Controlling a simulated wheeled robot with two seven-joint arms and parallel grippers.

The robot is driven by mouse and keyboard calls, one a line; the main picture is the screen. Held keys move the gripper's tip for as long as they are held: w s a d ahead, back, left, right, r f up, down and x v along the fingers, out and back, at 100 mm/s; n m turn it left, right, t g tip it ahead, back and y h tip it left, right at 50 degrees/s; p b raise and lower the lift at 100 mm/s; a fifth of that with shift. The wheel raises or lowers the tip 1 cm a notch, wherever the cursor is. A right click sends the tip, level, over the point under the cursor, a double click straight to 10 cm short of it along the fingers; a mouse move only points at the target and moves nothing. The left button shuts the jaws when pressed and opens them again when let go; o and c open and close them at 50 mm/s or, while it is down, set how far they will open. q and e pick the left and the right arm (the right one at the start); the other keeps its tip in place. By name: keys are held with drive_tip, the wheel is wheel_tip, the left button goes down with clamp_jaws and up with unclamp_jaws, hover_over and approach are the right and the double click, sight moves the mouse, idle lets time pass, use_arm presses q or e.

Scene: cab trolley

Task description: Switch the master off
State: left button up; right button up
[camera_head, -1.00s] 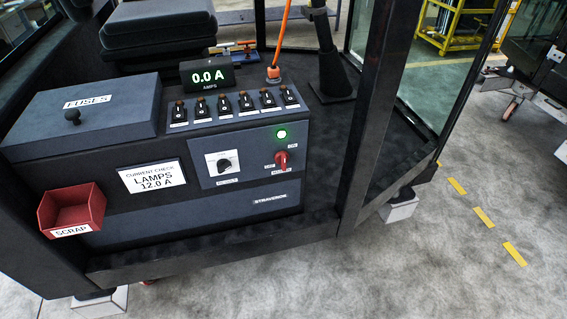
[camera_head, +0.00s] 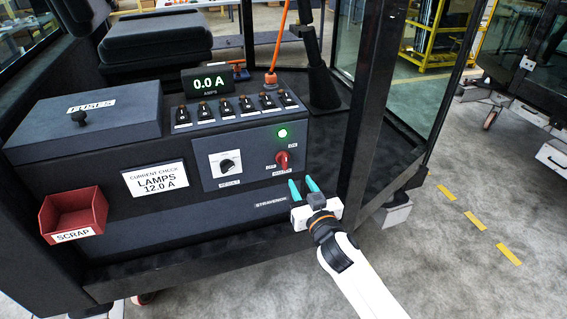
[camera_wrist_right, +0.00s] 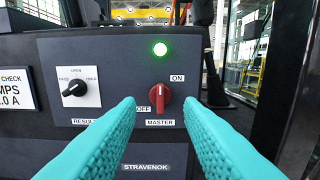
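The red master knob (camera_head: 283,159) is on the right of the grey front panel, above its MASTER label. In the right wrist view the red knob (camera_wrist_right: 159,98) stands nearly upright, between an OFF label at lower left and an ON label at upper right. A green lamp (camera_head: 282,133) glows above it, and it also shows in the right wrist view (camera_wrist_right: 160,49). My right gripper (camera_head: 303,187) has teal fingers and is open and empty, just below and in front of the knob, not touching it. My left gripper is not in view.
A black result knob (camera_head: 227,165) is left of the master. A row of black switches (camera_head: 224,107) and a display reading 0.0 A (camera_head: 208,82) are above. A red scrap bin (camera_head: 73,213) hangs at left. A dark cab post (camera_head: 368,110) stands close on the right.

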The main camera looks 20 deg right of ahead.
sight(286, 157)
drive_tip(key=w+p, duration=0.1)
drive_tip(key=w, duration=1)
drive_tip(key=shift+a, duration=0.15)
drive_tip(key=shift+c, duration=0.2)
drive_tip(key=shift+f, duration=0.1)
clamp_jaws()
